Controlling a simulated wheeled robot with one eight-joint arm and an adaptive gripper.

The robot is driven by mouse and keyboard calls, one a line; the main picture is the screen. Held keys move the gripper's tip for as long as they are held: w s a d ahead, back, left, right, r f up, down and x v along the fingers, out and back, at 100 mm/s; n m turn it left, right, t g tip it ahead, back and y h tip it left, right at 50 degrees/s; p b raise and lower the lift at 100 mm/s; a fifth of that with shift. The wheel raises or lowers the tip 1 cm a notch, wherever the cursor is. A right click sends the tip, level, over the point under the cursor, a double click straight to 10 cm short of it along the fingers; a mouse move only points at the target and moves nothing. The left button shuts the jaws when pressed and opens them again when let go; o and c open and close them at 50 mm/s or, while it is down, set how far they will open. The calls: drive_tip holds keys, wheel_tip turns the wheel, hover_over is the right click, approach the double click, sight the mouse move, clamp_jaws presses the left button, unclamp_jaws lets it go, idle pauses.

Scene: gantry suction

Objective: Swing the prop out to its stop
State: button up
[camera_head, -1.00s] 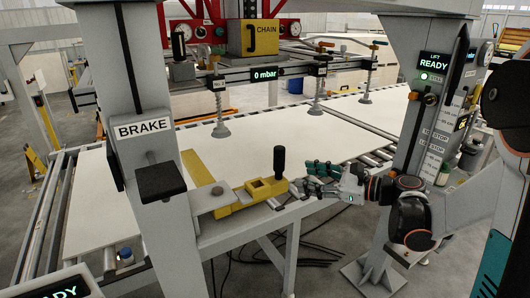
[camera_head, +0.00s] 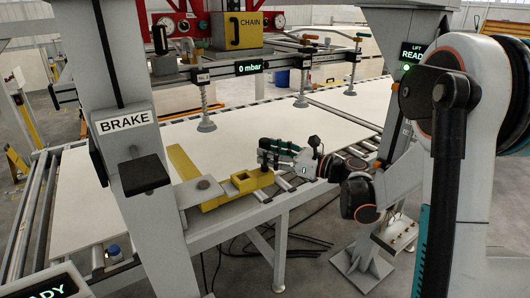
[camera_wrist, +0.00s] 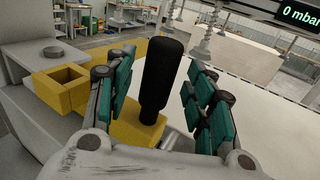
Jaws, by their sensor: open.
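The yellow prop (camera_head: 222,194) lies beside the large white board, near a grey bracket plate with a round pivot (camera_head: 203,184). One long yellow bar reaches over the board, and a shorter arm with a square socket runs right. In the wrist view the black upright handle (camera_wrist: 162,72) rises from the yellow arm (camera_wrist: 70,88). My gripper (camera_head: 264,151) is open, its teal-padded fingers on either side of the handle. Gaps show between the pads and the handle in the wrist view (camera_wrist: 160,68).
The grey post with the BRAKE sign (camera_head: 124,122) and black pedal-like block (camera_head: 138,172) stands left of the prop. Suction cups (camera_head: 206,125) hang above the white board (camera_head: 110,200). The LIFT post stands right, behind my arm. Cables lie on the floor.

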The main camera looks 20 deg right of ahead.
drive_tip(key=shift+x, duration=1.15)
clamp_jaws()
